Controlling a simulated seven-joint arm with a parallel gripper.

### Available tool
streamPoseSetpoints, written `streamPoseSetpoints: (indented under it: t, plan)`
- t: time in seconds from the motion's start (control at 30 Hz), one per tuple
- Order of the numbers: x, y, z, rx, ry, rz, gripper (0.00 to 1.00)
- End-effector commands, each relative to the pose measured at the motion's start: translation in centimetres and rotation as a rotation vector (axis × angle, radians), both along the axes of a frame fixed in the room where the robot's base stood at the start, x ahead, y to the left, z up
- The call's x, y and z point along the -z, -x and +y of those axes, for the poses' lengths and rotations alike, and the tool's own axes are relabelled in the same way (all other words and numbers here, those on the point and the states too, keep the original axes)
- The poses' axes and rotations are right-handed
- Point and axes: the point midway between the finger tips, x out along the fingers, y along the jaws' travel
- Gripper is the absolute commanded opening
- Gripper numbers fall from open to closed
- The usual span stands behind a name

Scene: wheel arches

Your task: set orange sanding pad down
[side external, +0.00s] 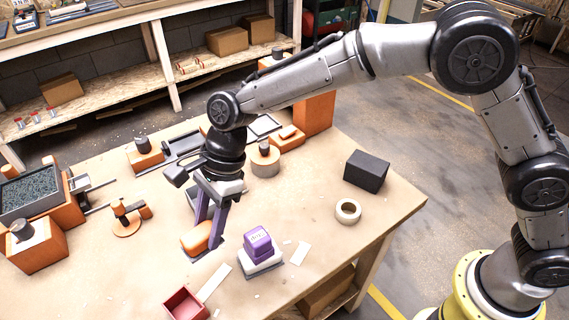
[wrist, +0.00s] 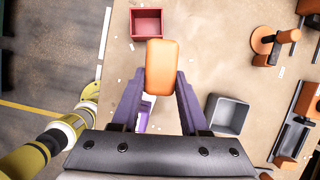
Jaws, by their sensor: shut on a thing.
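The orange sanding pad (side external: 196,238) is a rounded orange block. My gripper (side external: 204,236) is shut on it, with a purple finger on each side. The wrist view shows the pad (wrist: 162,66) between the fingertips (wrist: 161,80), beyond the dark gripper body. In the side view the pad is over the front middle of the wooden table (side external: 330,190). I cannot tell whether its underside touches the table.
A red open box (side external: 185,304) is at the front edge. A purple-topped block on a grey base (side external: 259,250) stands to the right of the pad. A grey bin (wrist: 228,114), a tape roll (side external: 348,211) and a black block (side external: 366,171) are also on the table.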

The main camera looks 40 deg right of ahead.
Motion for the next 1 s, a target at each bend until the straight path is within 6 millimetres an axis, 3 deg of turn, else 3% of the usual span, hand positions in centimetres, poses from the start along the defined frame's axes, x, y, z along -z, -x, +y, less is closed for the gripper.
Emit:
streamPoseSetpoints:
  t: [0.13,0.27,0.43,0.63,0.83,1.0]
  plan:
    - [-0.1,-1.2,-1.8,0.049,0.000,0.000,0.00]
    - [-0.4,-3.4,-6.0,0.160,-0.001,0.000,0.00]
    - [-0.6,-6.3,-13.8,0.364,-0.002,0.001,0.00]
    - [-0.8,-7.8,-23.6,0.616,-0.003,0.001,0.00]
    - [-0.8,-7.1,-33.4,0.877,-0.004,0.000,0.00]
    - [-0.6,-5.0,-40.8,1.089,-0.002,0.000,0.00]
